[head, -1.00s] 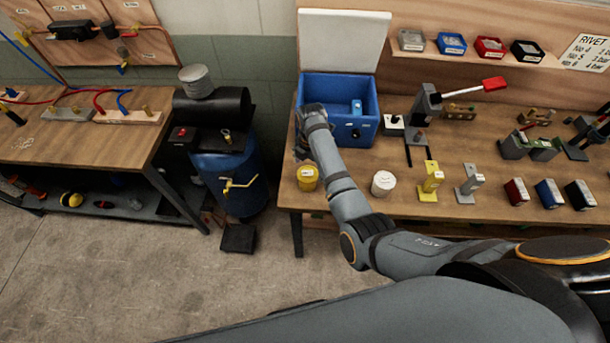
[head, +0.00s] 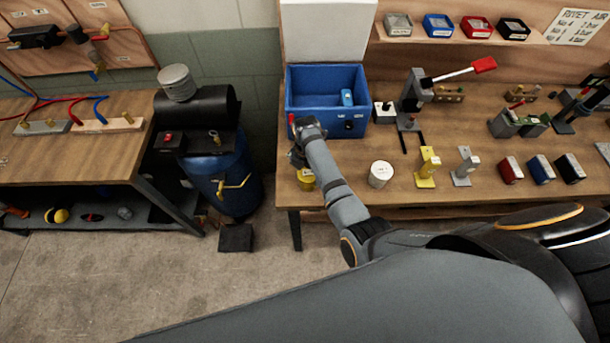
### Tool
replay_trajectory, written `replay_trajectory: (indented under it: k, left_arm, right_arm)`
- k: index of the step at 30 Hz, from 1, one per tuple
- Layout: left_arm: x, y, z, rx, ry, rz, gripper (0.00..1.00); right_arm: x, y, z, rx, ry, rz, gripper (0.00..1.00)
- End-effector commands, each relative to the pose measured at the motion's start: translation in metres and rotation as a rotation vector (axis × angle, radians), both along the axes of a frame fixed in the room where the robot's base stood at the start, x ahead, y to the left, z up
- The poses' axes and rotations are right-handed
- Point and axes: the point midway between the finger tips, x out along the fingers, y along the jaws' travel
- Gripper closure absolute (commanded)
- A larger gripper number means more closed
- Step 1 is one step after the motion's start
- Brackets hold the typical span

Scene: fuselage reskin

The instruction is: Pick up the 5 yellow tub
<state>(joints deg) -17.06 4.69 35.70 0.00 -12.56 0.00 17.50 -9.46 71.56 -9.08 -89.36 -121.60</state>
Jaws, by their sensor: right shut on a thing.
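The yellow tub (head: 306,184) stands at the front left of the right-hand workbench, partly hidden by my right gripper and arm. My right gripper (head: 299,160) reaches down over the tub from above and is shut on it; the fingertips are mostly hidden. Whether the tub is clear of the bench top cannot be told. My left gripper is not in view.
An open blue box (head: 327,92) stands behind my right gripper. A blue drum (head: 222,175) is on the floor to the left.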

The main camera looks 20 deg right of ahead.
Motion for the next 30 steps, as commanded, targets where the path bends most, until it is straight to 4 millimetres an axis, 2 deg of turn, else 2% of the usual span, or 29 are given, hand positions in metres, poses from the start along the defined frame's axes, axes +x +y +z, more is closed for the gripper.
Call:
replay_trajectory:
  k: [1,6,15,25,30]
  left_arm:
    - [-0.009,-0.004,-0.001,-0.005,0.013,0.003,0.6]
    - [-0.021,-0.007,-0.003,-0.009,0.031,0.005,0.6]
    - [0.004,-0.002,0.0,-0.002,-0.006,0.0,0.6]
    - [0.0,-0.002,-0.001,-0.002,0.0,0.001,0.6]
    - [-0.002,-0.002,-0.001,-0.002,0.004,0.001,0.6]
  right_arm:
    - [0.0,0.0,-0.001,0.0,0.001,0.0,0.37]
    - [0.0,0.001,-0.001,0.001,0.001,0.0,0.6]
    - [-0.001,0.001,-0.003,0.003,0.003,0.001,1.0]
    - [-0.002,0.002,-0.004,0.004,0.005,0.001,1.0]
    - [0.003,0.003,0.003,0.004,0.004,-0.001,1.0]
